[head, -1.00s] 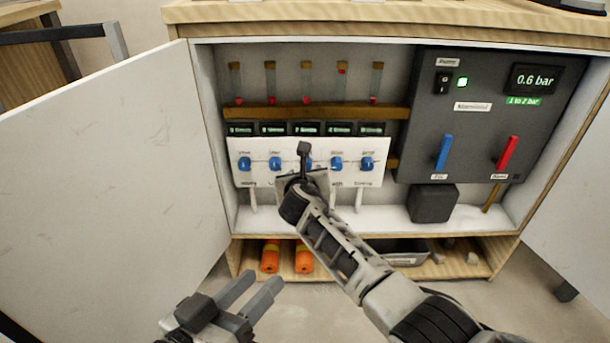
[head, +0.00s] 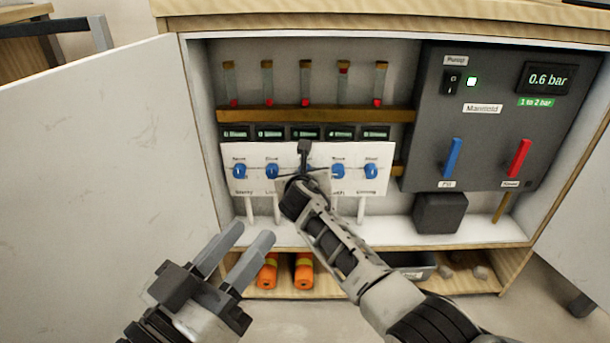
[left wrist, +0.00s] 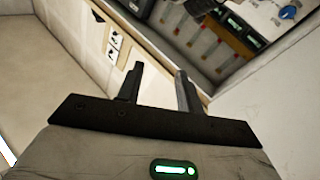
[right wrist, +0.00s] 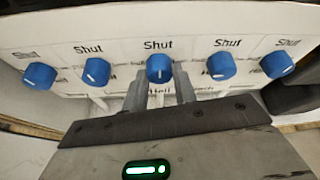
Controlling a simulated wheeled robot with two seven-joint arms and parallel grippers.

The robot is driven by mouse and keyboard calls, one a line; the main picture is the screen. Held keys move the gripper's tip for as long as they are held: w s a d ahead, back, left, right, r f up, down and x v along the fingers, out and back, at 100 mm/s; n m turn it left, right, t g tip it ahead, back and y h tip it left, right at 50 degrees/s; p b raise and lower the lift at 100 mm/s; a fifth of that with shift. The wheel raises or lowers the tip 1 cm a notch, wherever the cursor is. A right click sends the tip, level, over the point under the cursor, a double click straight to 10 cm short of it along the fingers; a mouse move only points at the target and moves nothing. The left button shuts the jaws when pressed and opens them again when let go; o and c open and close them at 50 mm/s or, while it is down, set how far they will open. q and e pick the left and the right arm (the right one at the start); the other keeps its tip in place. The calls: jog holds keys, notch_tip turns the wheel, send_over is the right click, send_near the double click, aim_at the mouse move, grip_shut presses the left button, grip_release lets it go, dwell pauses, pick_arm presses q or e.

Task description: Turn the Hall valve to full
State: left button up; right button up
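The Hall valve is the middle blue knob (right wrist: 160,69) on the white panel, with "Shut" printed above it and "Hall" partly covered below. Its white mark looks upright, toward "Shut". My right gripper (right wrist: 161,78) has one finger on each side of this knob, close against it, and looks shut on it. In the head view my right gripper (head: 305,160) hides most of the knob. My left gripper (head: 232,250) is open and empty, low in front of the cabinet and apart from the panel; it also shows in the left wrist view (left wrist: 157,85).
More blue knobs (head: 240,171) flank the Hall valve closely. Above are small displays (head: 270,132) and float tubes (head: 267,82). The grey manifold box (head: 487,125) at right reads 0.6 bar, with blue (head: 452,158) and red (head: 519,158) levers. An open door (head: 95,190) stands left.

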pick_arm(q)
jog(key=shift+r, duration=0.1)
jog(key=shift+s+d+f+n+g+y+p, duration=0.1)
jog(key=shift+s+f+n+g+y+p, duration=0.25)
jog(key=shift+f+g+p, duration=0.35)
jog(key=shift+s+d+f+n+g+y+p, duration=0.1)
jog(key=shift+s+f+n+g+y+p, duration=0.3)
jog(key=shift+f+p, duration=0.5)
jog(key=shift+s+f+n+g+y+p, duration=0.15)
jog(key=shift+s+f+n+g+p, duration=0.1)
jog(key=shift+f+g+p, duration=0.45)
pick_arm(e)
jog(key=shift+d+m+y, duration=0.15)
jog(key=shift+m+y, duration=0.65)
jog(key=shift+m, duration=0.4)
jog(key=shift+d+m+y, duration=0.1)
jog(key=shift+m+y, duration=0.7)
jog(key=shift+m, duration=0.4)
pick_arm(q)
jog(key=shift+f, duration=0.2)
pick_arm(e)
jog(key=o, duration=1)
